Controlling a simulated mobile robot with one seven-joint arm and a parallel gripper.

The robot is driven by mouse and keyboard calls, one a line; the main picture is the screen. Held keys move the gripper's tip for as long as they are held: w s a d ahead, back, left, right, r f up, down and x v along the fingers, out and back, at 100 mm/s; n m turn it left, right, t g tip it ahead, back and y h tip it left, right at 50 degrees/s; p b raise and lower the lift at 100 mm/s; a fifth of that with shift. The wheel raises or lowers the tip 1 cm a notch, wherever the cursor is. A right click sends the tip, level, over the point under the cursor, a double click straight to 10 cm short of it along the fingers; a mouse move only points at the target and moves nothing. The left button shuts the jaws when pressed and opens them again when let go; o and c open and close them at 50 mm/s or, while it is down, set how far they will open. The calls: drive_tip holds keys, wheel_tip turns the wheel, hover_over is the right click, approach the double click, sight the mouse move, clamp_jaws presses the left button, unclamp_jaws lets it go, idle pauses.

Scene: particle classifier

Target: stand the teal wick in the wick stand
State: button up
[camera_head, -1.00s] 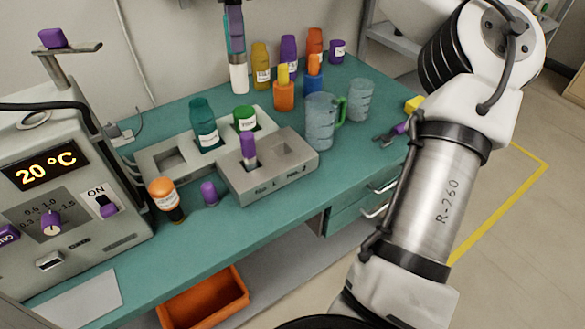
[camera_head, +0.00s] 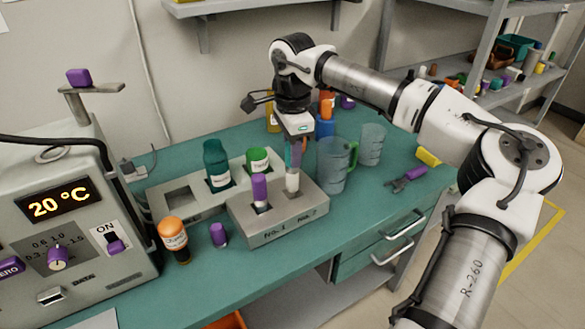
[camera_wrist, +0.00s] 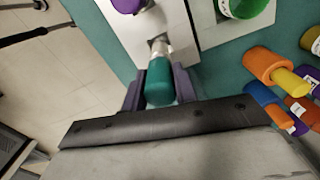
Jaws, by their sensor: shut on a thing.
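The teal wick (camera_head: 295,157) is upright, with a teal top and a pale lower part; it also shows in the wrist view (camera_wrist: 159,82). My gripper (camera_head: 295,146) is shut on its teal top, one finger on each side in the wrist view (camera_wrist: 158,92). The wick stand (camera_head: 277,229) is a grey block with two holes marked No. 1 and No. 2. A purple-topped wick (camera_head: 259,187) stands in the left hole. The teal wick's lower end is at the right hole. I cannot tell how deep it sits.
A teal-capped bottle (camera_head: 215,163) and a green-capped jar (camera_head: 258,162) sit in a grey rack behind the stand. An orange-capped bottle (camera_head: 174,236) and a purple piece (camera_head: 218,234) are left of it.

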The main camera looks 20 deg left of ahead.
sight(293, 171)
drive_tip(key=shift+f+p, duration=0.3)
drive_tip(key=shift+f, duration=2.45)
drive_tip(key=shift+f, duration=0.15)
drive_tip(key=o, duration=1)
drive_tip(key=shift+o, duration=0.2)
wheel_tip(293, 171, up, 12)
drive_tip(key=shift+r+b, duration=0.2)
drive_tip(key=shift+b, duration=0.4)
